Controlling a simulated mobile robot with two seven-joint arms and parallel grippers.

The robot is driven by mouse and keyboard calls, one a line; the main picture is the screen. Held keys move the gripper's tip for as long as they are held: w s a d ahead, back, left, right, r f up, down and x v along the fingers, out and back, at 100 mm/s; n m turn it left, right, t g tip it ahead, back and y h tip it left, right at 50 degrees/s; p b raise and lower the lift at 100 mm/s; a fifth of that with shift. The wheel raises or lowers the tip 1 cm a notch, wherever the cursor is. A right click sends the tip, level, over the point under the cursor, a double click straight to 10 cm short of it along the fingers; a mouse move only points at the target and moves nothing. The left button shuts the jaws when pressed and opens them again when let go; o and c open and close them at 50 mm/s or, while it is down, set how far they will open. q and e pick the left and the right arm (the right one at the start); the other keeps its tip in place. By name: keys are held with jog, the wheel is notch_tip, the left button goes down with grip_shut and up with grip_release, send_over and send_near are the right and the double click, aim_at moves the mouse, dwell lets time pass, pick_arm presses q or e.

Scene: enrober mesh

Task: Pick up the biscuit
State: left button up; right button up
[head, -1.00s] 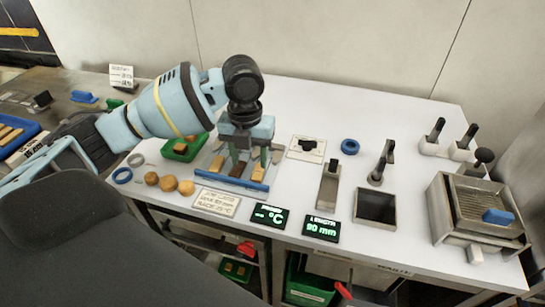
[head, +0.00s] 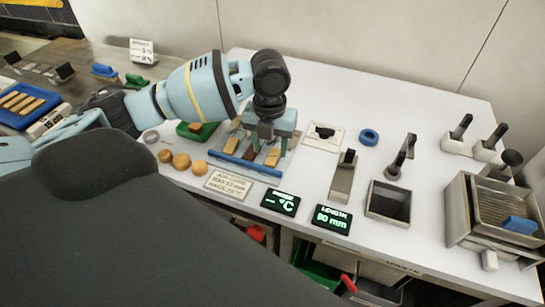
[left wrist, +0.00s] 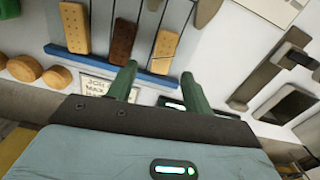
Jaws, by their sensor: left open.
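Three biscuits lie side by side on a blue-edged rack: a light left biscuit (left wrist: 75,28), a dark brown middle biscuit (left wrist: 122,40) and a light right biscuit (left wrist: 163,50). The right biscuit also shows in the head view (head: 272,158), with the rack's blue front bar (head: 240,168) before it. My left gripper (head: 266,143) is above the rack's right part. In the left wrist view its green fingertips (left wrist: 158,80) are spread apart and empty, roughly in line with the right biscuit. Contact cannot be told. My right gripper is not visible.
Round biscuits (head: 181,161) and a sign (head: 228,183) lie left and in front of the rack. A green tray (head: 205,134) is behind left. Two displays (head: 281,202) stand in front. A scraper (head: 343,178) and a metal bin (head: 388,203) are to the right.

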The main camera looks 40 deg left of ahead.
aim_at(272, 159)
pick_arm(q)
notch_tip(272, 159, down, 4)
jog(key=shift+w+r, duration=0.1)
jog(key=shift+r, duration=0.1)
jog(key=shift+d, duration=0.1)
jog(key=c, duration=0.9)
jog(key=shift+o, duration=0.2)
jog(key=shift+r, duration=0.1)
jog(key=shift+r, duration=0.5)
notch_tip(272, 159, up, 2)
jog(key=shift+r, duration=0.15)
jog(key=s+d+r, duration=0.1)
jog(key=s+d, duration=0.9)
jog(key=s, duration=0.2)
jog(key=shift+d+r+p, duration=0.2)
jog(key=shift+r+p, duration=0.05)
jog(key=shift+p, duration=0.15)
